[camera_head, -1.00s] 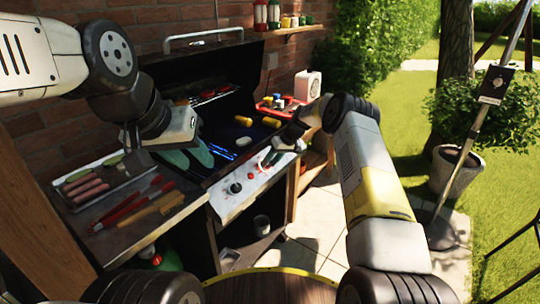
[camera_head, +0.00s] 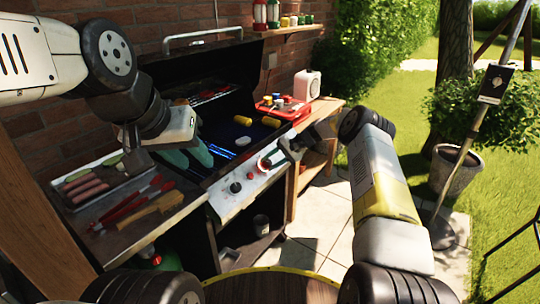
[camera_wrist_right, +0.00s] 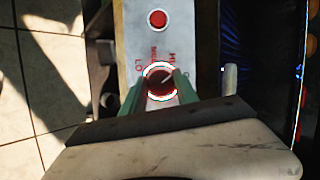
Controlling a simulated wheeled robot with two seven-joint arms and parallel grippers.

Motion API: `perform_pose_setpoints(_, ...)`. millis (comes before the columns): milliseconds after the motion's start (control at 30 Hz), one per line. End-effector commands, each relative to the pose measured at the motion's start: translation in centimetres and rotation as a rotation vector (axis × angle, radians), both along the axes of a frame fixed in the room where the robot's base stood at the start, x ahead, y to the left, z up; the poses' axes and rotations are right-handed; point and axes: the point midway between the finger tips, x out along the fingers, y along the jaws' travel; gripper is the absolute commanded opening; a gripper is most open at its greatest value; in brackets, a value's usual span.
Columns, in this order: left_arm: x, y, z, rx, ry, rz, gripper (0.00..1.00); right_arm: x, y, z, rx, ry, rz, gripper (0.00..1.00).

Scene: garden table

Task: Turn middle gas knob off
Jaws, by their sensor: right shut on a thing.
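The grill's white control panel (camera_head: 245,189) holds a black knob (camera_head: 235,187), a red button (camera_head: 250,175) and a red knob (camera_head: 265,163) along its front. My right gripper (camera_head: 273,159) is at the red knob, coming from the right. In the right wrist view, the red knob (camera_wrist_right: 161,86) sits between the two green fingers, inside a bright ring with LO and HI marks. The fingers are closed on its sides. Any knob beyond my right gripper is hidden. My left gripper (camera_head: 188,156) is open and empty, above the grill's left side.
Blue flames (camera_head: 222,153) show inside the open grill. A tray of sausages (camera_head: 80,192) and several tools (camera_head: 140,207) lie on the left side shelf. A red tray (camera_head: 285,107) stands on the right shelf. Paving in front is clear.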

Motion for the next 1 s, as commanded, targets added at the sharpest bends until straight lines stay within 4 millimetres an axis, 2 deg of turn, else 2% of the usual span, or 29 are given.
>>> perform_pose_setpoints(500,0.00,0.00,0.00,0.000,0.000,0.000,0.36,-0.14,-0.07,-0.07,0.180,0.247,-0.307,0.00)
perform_pose_setpoints(1000,0.00,0.00,0.00,0.000,0.000,0.000,0.36,-0.11,-0.05,-0.06,0.246,0.337,-0.421,0.00)
